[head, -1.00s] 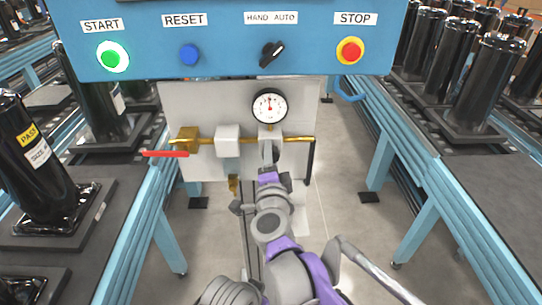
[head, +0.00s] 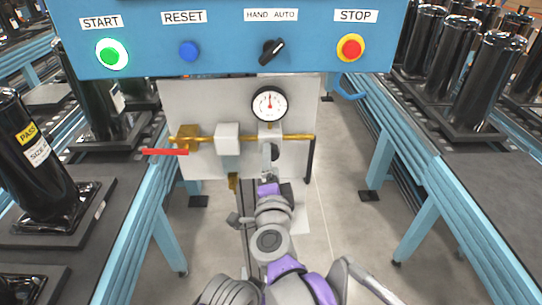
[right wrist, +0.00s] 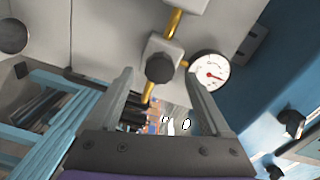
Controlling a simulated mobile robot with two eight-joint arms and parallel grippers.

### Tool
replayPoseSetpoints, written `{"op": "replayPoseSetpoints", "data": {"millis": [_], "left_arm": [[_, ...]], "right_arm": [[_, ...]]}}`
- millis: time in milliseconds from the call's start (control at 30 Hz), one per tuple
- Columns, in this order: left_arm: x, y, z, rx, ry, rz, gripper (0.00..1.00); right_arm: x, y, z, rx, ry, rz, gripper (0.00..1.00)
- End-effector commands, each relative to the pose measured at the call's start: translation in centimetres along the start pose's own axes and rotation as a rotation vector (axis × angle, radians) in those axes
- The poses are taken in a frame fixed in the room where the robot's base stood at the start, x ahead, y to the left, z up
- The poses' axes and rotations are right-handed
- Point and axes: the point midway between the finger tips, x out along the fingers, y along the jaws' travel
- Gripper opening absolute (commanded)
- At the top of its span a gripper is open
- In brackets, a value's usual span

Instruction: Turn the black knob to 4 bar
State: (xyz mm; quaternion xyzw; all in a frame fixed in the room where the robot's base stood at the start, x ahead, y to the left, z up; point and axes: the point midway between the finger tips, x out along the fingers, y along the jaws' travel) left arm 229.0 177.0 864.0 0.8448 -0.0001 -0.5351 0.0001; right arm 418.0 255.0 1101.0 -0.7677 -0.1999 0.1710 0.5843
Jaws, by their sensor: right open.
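The black knob (right wrist: 160,68) shows in the right wrist view on the underside of a pale regulator block (right wrist: 160,48). It lies ahead of and between the open fingers of my right gripper (right wrist: 160,77), with a gap and no visible contact. In the head view the knob (head: 274,152) is a small dark shape under the block, partly covered by my gripper (head: 269,174). The round white pressure gauge (head: 269,104) sits above the block, and its red needle points about straight up. It also shows in the right wrist view (right wrist: 209,72). My left gripper is not in view.
A blue control box (head: 220,60) with buttons and a switch overhangs the white panel (head: 200,95). A brass pipe (head: 300,137) and a red lever (head: 165,152) are on the panel. Conveyors with black compressors (head: 40,170) flank both sides.

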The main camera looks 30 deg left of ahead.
Motion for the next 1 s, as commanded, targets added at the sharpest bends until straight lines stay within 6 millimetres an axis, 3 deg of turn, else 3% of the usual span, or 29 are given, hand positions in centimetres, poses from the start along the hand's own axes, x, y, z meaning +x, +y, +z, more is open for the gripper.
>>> {"op": "replayPoseSetpoints", "data": {"millis": [200,400,1000], "left_arm": [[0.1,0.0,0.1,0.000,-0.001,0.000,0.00],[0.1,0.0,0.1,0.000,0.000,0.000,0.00],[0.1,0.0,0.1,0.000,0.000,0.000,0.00]], "right_arm": [[-4.5,0.0,0.1,0.001,-0.002,-0.001,0.82],[-6.6,0.0,0.1,0.000,-0.001,-0.001,0.82],[-7.0,0.0,-0.1,-0.004,-0.001,-0.001,0.82]]}}
